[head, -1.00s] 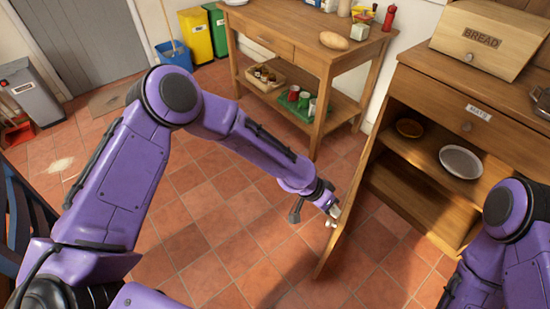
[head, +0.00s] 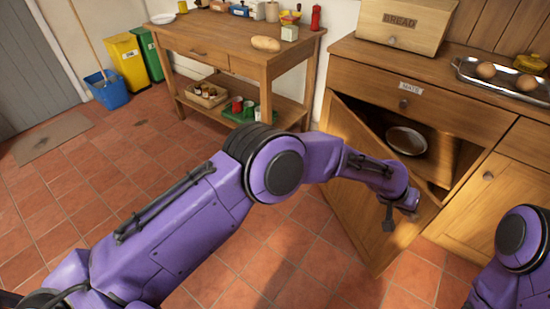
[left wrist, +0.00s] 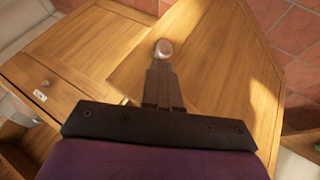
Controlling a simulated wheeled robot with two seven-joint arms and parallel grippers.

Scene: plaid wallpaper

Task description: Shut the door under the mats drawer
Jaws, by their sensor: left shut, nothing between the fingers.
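The wooden door (head: 350,205) under the drawer labelled MATS (head: 412,90) stands partly open, hinged at its left side. Its free edge sticks out from the cabinet towards me. My left gripper (head: 414,204) is shut and empty, close to the door's outer face near the free edge. In the left wrist view, the shut fingers (left wrist: 163,88) point at the door's round knob (left wrist: 163,49). I cannot tell whether they touch it. The door panel (left wrist: 215,75) fills much of that view. Only part of my right arm shows at the lower right; its gripper is out of view.
A plate (head: 406,140) stands on the shelf inside the cabinet. A shut cupboard door (head: 482,205) is to the right. A wooden table (head: 235,55) stands at the back.

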